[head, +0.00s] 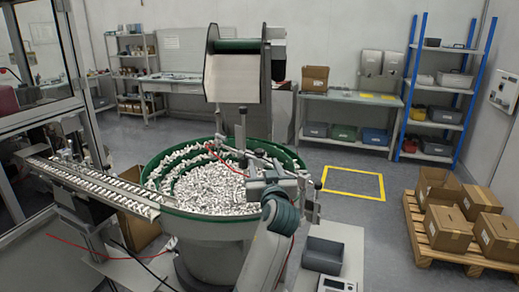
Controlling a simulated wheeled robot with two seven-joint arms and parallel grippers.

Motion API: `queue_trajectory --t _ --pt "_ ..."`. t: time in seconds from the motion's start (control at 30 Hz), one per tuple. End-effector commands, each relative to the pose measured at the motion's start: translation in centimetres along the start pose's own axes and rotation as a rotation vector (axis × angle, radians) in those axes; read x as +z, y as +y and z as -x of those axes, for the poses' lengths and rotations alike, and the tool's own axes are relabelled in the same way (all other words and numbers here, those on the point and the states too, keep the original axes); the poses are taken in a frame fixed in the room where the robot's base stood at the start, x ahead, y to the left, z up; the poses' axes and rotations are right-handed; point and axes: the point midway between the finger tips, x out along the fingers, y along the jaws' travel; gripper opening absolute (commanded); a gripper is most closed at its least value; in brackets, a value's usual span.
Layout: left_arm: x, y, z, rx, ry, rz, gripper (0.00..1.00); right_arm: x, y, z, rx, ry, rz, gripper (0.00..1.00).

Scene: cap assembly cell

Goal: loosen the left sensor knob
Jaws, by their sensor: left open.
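A green-rimmed vibratory bowl feeder (161,165) full of small white caps stands in the middle of the head view. A sensor bracket with dark rods (283,158) sits at its right rim, with a thin red cable running over the caps. The left sensor knob is too small to pick out with certainty here. My left arm rises from the bottom middle, and its gripper (251,168) is at the bowl's right side, close to the bracket. The gripper is open. I cannot tell whether it touches the bracket. My right gripper is not in view.
A linear track (85,180) full of parts leads off the bowl to the left. A hopper (237,75) hangs above the bowl. A grey bin (323,254) stands on a small table at lower right. Boxes on a pallet (428,237) stand far right. Floor by the yellow square is clear.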

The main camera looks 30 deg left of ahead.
Motion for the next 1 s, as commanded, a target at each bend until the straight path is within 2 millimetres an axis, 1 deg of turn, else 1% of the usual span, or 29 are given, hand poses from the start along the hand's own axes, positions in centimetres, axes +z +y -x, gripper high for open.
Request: queue_trajectory --t 0.03,0.3,0.5,0.7,1.0 --pt "-0.4 -0.1 -1.0 -0.002 0.001 -0.004 0.47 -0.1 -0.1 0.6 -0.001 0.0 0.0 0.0" --pt "-0.4 -0.1 -5.8 -0.002 0.001 -0.003 0.47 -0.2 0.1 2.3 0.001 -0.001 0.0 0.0" --pt "-0.3 0.0 -8.5 -0.001 0.0 -0.001 0.47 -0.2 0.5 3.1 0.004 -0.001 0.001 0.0" --pt "-0.1 -0.1 -9.9 -0.001 0.0 -0.001 0.47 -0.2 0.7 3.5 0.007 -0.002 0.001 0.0" --pt "0.0 -0.1 -10.1 -0.001 0.001 0.0 0.47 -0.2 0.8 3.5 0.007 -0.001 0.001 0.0"
